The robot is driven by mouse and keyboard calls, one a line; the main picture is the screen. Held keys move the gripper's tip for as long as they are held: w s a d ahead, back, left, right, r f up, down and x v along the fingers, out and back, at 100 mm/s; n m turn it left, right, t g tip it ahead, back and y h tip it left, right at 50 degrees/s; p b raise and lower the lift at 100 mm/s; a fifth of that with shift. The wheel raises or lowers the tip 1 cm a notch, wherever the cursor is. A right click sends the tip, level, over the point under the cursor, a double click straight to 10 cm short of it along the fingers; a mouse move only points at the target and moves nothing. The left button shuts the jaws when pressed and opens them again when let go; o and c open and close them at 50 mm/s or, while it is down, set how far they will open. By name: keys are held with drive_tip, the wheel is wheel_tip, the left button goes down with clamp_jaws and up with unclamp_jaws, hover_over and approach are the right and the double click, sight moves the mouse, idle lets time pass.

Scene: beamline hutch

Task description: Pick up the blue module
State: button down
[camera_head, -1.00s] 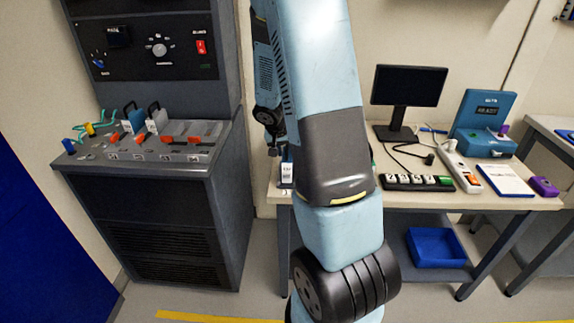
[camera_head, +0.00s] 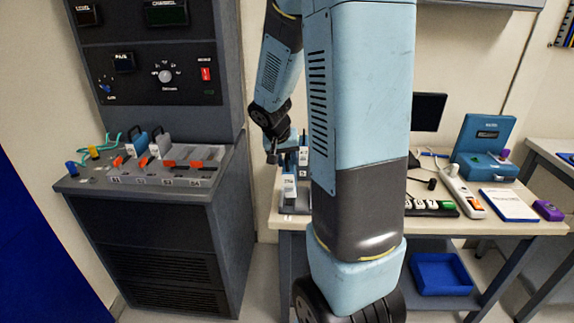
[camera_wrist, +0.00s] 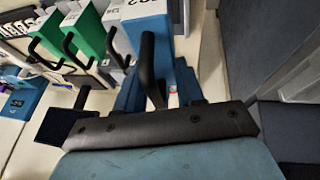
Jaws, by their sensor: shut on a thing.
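In the wrist view, a blue module (camera_wrist: 155,33) with a white labelled top and a black upright handle stands at the upper middle, right in front of my gripper (camera_wrist: 150,103). My gripper is shut on its handle; the fingertips are mostly hidden behind the dark palm bar. In the head view, my gripper (camera_head: 272,156) is small and dark at the left end of the bench, beside white labelled faces. My arm hides much of that spot, and I cannot clearly make out the blue module there.
Green modules (camera_wrist: 86,34) with black handles stand left of the blue one. The bench (camera_head: 470,228) carries a monitor (camera_head: 428,111), a blue tester (camera_head: 485,150), a power strip (camera_head: 465,191) and a clipboard (camera_head: 509,204). A grey console (camera_head: 160,183) with slots stands left.

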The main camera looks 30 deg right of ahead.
sight(290, 174)
drive_tip(key=s+a+r, duration=0.1)
drive_tip(key=s, duration=0.1)
drive_tip(key=s+a+r, duration=0.1)
drive_tip(key=s+a, duration=0.1)
drive_tip(key=s+a+r, duration=0.1)
drive_tip(key=s, duration=0.2)
drive_tip(key=shift+a+r, duration=0.25)
idle(0.3)
